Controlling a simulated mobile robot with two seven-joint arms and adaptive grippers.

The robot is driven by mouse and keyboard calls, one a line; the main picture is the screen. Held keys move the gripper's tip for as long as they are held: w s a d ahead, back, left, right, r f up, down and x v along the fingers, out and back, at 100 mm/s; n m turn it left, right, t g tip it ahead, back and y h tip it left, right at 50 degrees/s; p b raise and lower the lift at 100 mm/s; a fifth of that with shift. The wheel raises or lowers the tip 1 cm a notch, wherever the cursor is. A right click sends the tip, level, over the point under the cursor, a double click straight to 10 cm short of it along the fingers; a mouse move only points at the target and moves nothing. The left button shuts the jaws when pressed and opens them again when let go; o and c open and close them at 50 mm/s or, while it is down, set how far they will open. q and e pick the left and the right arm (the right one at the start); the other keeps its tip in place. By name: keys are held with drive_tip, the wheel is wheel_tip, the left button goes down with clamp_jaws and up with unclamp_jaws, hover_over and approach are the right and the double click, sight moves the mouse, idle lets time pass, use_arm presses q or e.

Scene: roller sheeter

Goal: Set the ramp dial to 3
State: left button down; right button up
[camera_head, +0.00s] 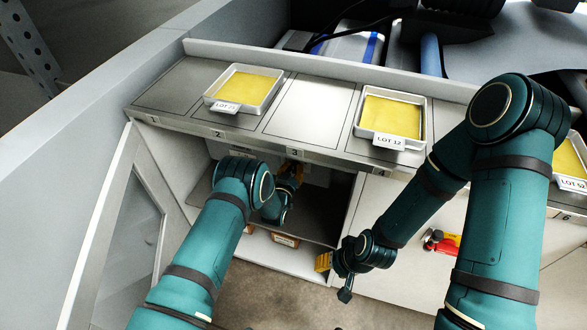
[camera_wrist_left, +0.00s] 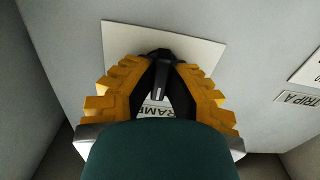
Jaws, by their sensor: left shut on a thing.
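The ramp dial (camera_wrist_left: 160,62) is a dark knob on a pale square plate (camera_wrist_left: 122,42) in the left wrist view, with a partly covered RAMP label (camera_wrist_left: 155,112). My left gripper (camera_wrist_left: 160,80) has its yellow-padded fingers shut on the knob from both sides. In the head view my left gripper (camera_head: 291,172) reaches into the open cabinet under the counter, and the dial is hidden there. No scale numbers can be read, so the setting cannot be told. My right gripper (camera_head: 326,262) hangs in front of the cabinet; its finger opening is unclear.
Trays of yellow sheet, LOT 21 (camera_head: 243,87) and LOT 12 (camera_head: 391,116), stand on the numbered counter (camera_head: 310,108). The cabinet door (camera_head: 120,220) is open at left. A TRIP A label (camera_wrist_left: 299,98) is right of the dial.

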use_arm(q)
drive_tip(key=shift+w+d+r+m, duration=0.1)
drive_tip(key=shift+r+m, duration=0.05)
drive_tip(key=shift+m, duration=1)
drive_tip(key=shift+r+m, duration=0.1)
drive_tip(key=shift+m, duration=1.05)
drive_tip(key=c, duration=1)
unclamp_jaws()
drive_tip(key=shift+f, duration=0.1)
drive_tip(key=shift+s+f, duration=0.1)
drive_tip(key=shift+s, duration=0.3)
drive_tip(key=v, duration=1.1)
